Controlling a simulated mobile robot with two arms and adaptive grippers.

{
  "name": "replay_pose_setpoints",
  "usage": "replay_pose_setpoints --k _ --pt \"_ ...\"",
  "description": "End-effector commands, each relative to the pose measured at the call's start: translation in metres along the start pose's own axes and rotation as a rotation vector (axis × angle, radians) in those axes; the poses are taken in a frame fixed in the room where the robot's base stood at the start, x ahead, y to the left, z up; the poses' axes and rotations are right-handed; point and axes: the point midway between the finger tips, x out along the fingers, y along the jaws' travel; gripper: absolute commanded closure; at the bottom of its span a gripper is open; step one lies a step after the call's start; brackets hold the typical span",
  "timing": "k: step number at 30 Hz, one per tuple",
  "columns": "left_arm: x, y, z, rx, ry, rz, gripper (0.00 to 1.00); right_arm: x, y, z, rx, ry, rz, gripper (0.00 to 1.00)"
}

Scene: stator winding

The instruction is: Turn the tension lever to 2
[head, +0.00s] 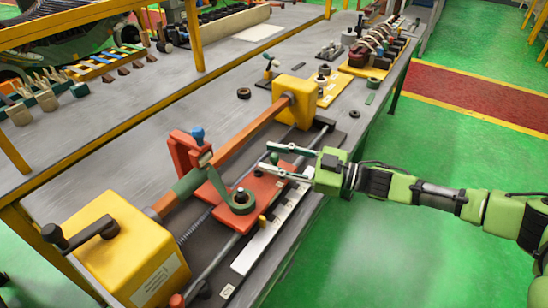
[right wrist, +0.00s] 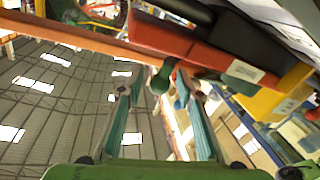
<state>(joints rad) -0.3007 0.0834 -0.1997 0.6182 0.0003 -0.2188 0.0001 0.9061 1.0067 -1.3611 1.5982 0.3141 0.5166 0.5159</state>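The winding machine has a red carriage (head: 255,195) with a spool of green tape (head: 240,202) on it. A small dark green knob (head: 274,158), which looks like the end of the tension lever, stands at the carriage's far side. My right gripper (head: 266,157) reaches in from the right and is open, with its two fingers on either side of the knob. In the right wrist view the knob (right wrist: 160,81) shows between the spread fingertips (right wrist: 160,90), with visible gaps. The lever's shaft and any setting numbers cannot be read. My left gripper is not in view.
A yellow headstock (head: 130,250) with a black crank is at front left, and a yellow tailstock (head: 295,100) is at the back. An orange bar (head: 250,130) spans them. A white strip (head: 265,235) lies along the front. Parts trays (head: 375,55) stand farther back.

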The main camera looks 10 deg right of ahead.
Motion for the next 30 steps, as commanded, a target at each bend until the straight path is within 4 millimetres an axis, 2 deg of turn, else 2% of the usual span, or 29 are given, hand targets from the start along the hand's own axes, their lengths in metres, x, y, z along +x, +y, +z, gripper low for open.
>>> replay_pose_setpoints --k 5,12,18,22,30 --pt "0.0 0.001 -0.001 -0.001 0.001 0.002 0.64 -0.023 0.001 0.001 0.0 -0.003 0.002 0.67" --pt "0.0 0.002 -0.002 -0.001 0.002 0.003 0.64 -0.075 0.0 0.002 0.002 -0.005 0.002 0.67" --pt "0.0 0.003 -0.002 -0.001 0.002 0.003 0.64 -0.106 0.0 0.001 0.001 -0.002 0.001 0.67" --pt "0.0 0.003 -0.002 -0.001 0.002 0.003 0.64 -0.116 0.0 0.0 0.0 0.0 0.0 0.67" --pt "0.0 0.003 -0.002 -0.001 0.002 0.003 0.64 -0.118 0.0 0.0 0.0 0.001 -0.001 0.67"
